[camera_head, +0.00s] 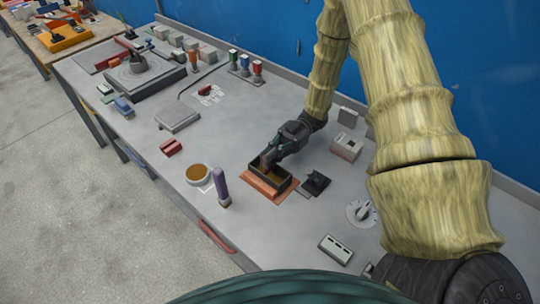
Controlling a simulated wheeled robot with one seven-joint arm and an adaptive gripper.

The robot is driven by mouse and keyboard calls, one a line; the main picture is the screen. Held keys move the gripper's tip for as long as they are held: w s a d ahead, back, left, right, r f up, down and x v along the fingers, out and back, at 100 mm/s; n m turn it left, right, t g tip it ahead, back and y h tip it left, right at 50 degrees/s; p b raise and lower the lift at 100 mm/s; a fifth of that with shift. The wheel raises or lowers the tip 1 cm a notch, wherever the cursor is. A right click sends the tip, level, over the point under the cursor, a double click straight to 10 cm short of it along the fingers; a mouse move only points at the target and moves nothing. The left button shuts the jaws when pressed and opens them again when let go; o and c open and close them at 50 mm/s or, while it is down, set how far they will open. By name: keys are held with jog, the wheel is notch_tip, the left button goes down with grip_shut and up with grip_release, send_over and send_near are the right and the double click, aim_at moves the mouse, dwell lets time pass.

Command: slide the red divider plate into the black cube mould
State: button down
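The black cube mould (285,184) is an open-topped, dark-walled box with a brownish inside. A small reddish piece, which looks like the red divider plate (265,166), shows at the fingertips, at the mould's rim. It is too small to tell whether the fingers grip it or how far into the mould it is.
A black tool (316,182) lies close right of the mould. A purple-handled tool (221,186) and a round brown-filled dish (198,174) stand to the left. A white dial (361,213) and a light box (346,147) are to the right. The bench in front of the mould is clear.

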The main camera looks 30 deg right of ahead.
jog(key=shift+f+b, duration=0.65)
jog(key=shift+f, duration=0.65)
jog(key=c, duration=1.6)
grip_release()
jog(key=shift+o, duration=0.2)
jog(key=shift+v, duration=3.8)
jog(key=x, duration=0.7)
jog(key=shift+s+a, duration=0.1)
jog(key=shift+a, duration=0.05)
jog(key=shift+a+r, duration=0.15)
jog(key=shift+a, duration=0.05)
jog(key=shift+r, duration=0.3)
